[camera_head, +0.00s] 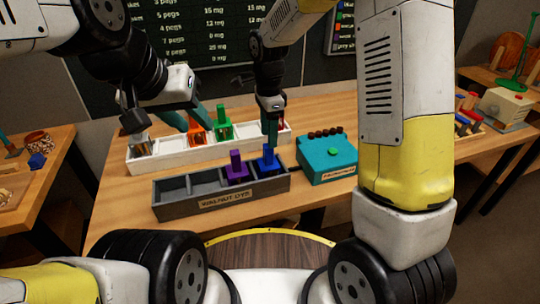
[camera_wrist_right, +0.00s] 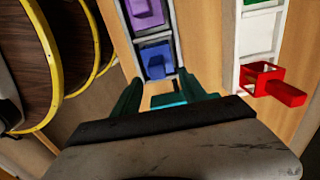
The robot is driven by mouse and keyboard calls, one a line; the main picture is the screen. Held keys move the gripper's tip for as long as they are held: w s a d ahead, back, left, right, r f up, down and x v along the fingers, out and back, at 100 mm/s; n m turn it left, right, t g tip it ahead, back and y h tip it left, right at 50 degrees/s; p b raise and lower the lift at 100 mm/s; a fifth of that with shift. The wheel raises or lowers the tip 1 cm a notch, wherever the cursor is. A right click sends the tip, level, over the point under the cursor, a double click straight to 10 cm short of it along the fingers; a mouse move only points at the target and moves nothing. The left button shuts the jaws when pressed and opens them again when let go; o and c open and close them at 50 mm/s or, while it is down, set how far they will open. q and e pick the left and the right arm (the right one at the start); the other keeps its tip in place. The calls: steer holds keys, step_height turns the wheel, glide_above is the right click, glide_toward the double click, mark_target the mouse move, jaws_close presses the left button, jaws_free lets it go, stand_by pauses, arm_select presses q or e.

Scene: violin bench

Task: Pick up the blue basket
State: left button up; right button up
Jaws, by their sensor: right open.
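The blue basket (camera_head: 267,161) with its upright handle sits in the right end compartment of the dark grey tray (camera_head: 225,200), beside a purple basket (camera_head: 237,172). It also shows in the right wrist view (camera_wrist_right: 156,62), just beyond the fingertips. My right gripper (camera_head: 271,143) is above and close to the basket, pointing down; in its wrist view the teal fingers (camera_wrist_right: 158,82) are apart with nothing held. Whether they touch the basket is unclear. My left gripper (camera_head: 198,128) is over the white tray, its teal fingers apart, near the orange basket (camera_head: 197,137).
The white tray (camera_head: 170,160) behind holds several baskets, including green (camera_head: 223,127) and red (camera_wrist_right: 265,80) ones. A teal box (camera_head: 327,165) with dark knobs stands right of the grey tray. A round dark stool-like top (camera_head: 270,250) is in front. Side tables stand left and right.

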mark_target(268, 149)
steer(key=f, duration=0.4)
steer(key=shift+s+a+f, duration=0.1)
steer(key=shift+s+f, duration=0.2)
steer(key=shift+f, duration=0.75)
jaws_close()
steer(key=shift+w+r, duration=0.1)
stand_by(0.4)
